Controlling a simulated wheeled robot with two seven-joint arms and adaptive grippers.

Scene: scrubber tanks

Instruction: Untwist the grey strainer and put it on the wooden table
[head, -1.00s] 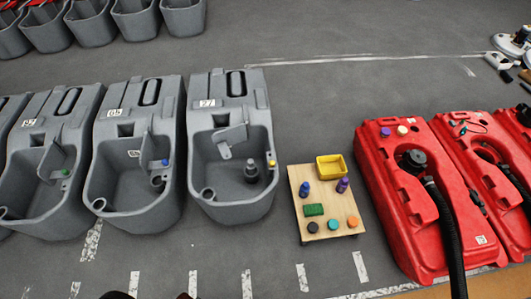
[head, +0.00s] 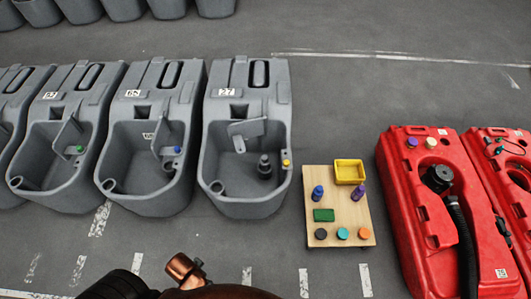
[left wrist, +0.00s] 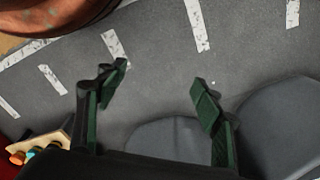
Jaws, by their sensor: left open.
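The grey strainer (head: 264,165) stands upright inside the open basin of the grey tank marked 27 (head: 232,200), right of its middle. The wooden table (head: 344,225) is low and stands right of that tank. My left gripper (left wrist: 160,82) shows in the left wrist view with its two green-padded fingers wide apart and nothing between them, above the floor. A corner of the wooden table (left wrist: 50,143) shows at the lower left there. In the head view, part of my arm is at the bottom edge, away from the strainer. My right gripper is in neither view.
On the table are a yellow bin (head: 349,172), a blue bottle (head: 318,193), a purple bottle (head: 359,191), a green sponge (head: 324,215) and several round caps. Red tanks (head: 420,235) with a black hose stand at the right. The table's centre right has some bare room.

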